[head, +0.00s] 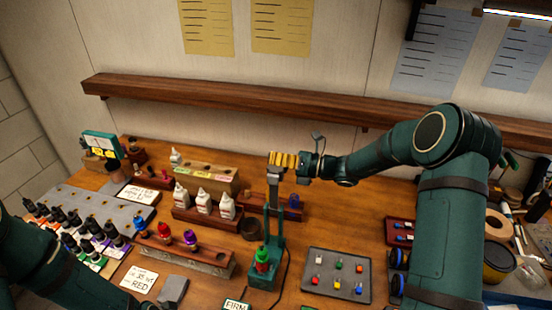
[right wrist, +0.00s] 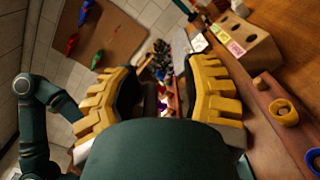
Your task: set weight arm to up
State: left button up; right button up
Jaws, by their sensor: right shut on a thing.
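White bottles in a wooden rack (head: 203,203) and a rack of coloured bottles (head: 187,250) stand left of the stand. A grey tray (head: 337,285) with small coloured pieces lies to its right. A wooden shelf (head: 230,105) runs along the wall behind.

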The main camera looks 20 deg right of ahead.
jog(key=v, duration=1.2)
jog(key=shift+d+f, duration=0.1)
jog(key=shift+d, duration=0.05)
